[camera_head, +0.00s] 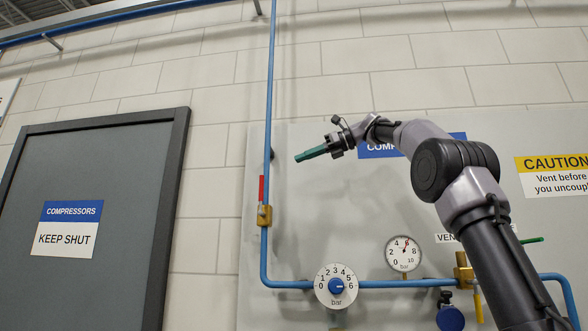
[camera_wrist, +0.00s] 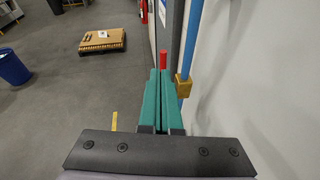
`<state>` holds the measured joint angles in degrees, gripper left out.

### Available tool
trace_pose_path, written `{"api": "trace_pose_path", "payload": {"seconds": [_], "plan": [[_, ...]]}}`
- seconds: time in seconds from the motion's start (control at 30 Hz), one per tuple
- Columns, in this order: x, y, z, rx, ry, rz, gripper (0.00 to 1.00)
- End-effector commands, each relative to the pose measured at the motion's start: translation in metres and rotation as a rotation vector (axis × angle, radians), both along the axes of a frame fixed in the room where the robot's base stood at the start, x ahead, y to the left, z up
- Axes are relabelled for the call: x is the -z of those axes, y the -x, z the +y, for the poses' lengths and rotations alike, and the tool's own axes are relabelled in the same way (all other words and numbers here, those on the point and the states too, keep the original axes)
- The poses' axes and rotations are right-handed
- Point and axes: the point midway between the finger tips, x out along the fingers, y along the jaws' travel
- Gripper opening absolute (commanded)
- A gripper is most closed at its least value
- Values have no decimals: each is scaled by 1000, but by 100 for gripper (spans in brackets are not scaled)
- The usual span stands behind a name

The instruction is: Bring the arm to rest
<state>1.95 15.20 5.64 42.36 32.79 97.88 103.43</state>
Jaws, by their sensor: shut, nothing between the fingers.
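My gripper (camera_head: 297,158) is in the middle of the head view, at the end of my raised, bent arm. It points left in front of the grey wall panel (camera_head: 350,220), above the dial and gauge. Its green fingers are together and empty. In the wrist view my gripper's fingers (camera_wrist: 160,72) show at the centre, side by side and closed. The fingertips appear apart from the blue pipe (camera_head: 269,100) to their left in the head view.
A brass valve (camera_head: 264,215) with a red upright lever (camera_head: 262,189) sits on the pipe. A numbered dial (camera_head: 336,286) and a round gauge (camera_head: 403,252) are below. A grey door (camera_head: 110,220) is at left. A pallet with boxes (camera_wrist: 102,40) and a blue bin (camera_wrist: 13,67) stand on the floor.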

Motion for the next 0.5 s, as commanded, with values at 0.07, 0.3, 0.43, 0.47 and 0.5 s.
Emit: {"api": "trace_pose_path", "payload": {"seconds": [0.07, 0.3, 0.43, 0.47, 0.5], "plan": [[-4, 1, -4, 2, 1, -1, 0], [-2, 5, -6, 6, 21, -22, 0], [17, 14, -11, 26, 127, -130, 0], [25, 18, -14, 30, 168, -169, 0], [38, 24, -18, 33, 229, -223, 0]]}}
